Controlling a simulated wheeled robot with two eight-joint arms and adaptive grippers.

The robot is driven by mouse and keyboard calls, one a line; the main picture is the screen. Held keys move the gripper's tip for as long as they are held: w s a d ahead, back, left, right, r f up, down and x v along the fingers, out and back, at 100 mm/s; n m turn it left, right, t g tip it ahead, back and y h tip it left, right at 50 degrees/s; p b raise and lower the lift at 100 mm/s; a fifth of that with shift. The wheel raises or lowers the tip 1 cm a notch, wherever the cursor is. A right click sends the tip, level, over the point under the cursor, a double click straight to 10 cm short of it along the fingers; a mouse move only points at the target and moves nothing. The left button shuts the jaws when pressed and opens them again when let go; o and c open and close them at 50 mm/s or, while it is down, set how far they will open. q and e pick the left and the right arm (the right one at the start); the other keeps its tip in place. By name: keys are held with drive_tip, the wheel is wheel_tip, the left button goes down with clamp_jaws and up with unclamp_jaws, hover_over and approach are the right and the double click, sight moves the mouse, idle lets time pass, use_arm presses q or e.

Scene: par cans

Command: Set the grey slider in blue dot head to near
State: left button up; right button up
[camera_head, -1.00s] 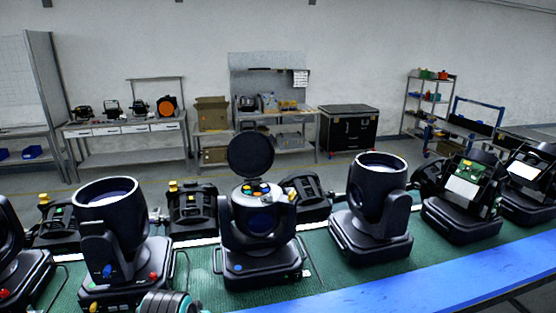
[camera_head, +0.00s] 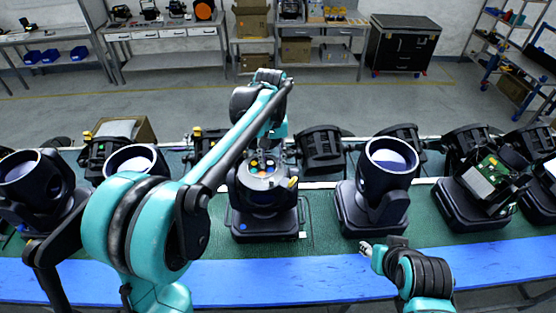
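The blue dot head (camera_head: 262,191) stands on the green bench mat in the middle, with a blue dot (camera_head: 243,227) on the front of its base. Its top is open and shows several coloured parts (camera_head: 262,166). I cannot make out the grey slider. My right gripper (camera_head: 367,248) is low in front of the head to the right, apart from it, fingers unclear.
Another moving head (camera_head: 378,187) stands close on the right, and one with an exposed green board (camera_head: 487,182) stands farther right. More heads stand on the left, partly behind my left arm. A blue strip (camera_head: 300,275) runs along the bench's front edge.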

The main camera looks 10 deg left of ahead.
sight(271, 179)
use_arm(q)
wheel_tip(271, 179, down, 7)
drive_tip(key=shift+s+a, duration=0.1)
drive_tip(key=shift+s+f, duration=0.15)
drive_tip(key=shift+f, duration=0.1)
clamp_jaws()
